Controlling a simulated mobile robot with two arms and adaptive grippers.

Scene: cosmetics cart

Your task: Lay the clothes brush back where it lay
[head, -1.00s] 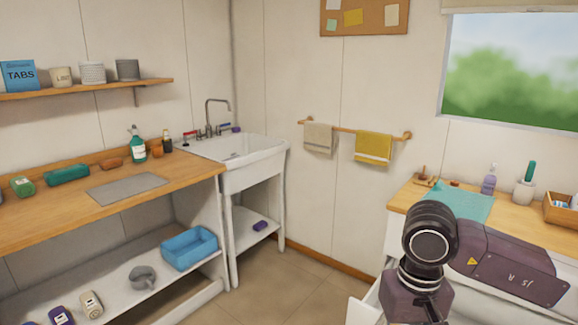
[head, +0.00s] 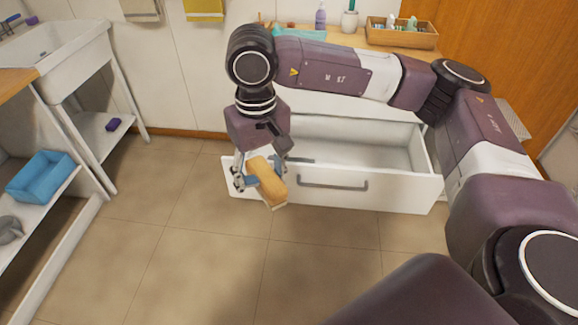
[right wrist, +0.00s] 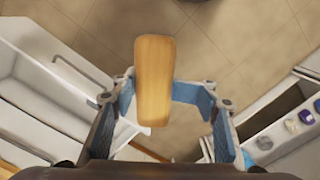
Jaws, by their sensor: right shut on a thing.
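The clothes brush (head: 268,188) is a tan wooden block with a pale lower edge. My right gripper (head: 260,182) is shut on it and holds it tilted, at the left end of the open drawer's front. In the right wrist view the brush (right wrist: 154,80) shows its smooth wooden face near the blue finger pads, with floor beyond it. The white drawer (head: 372,190) is pulled out under the counter. Part of its inside is hidden by my gripper and the drawer front. My left gripper is not in view.
A grey flat thing (head: 300,160) shows inside the drawer, whose right part looks bare. The counter above holds a wooden basket (head: 405,38), a lavender bottle (head: 320,17) and a teal cloth (head: 300,33). A blue bin (head: 40,178) is on the left shelf. The floor is clear.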

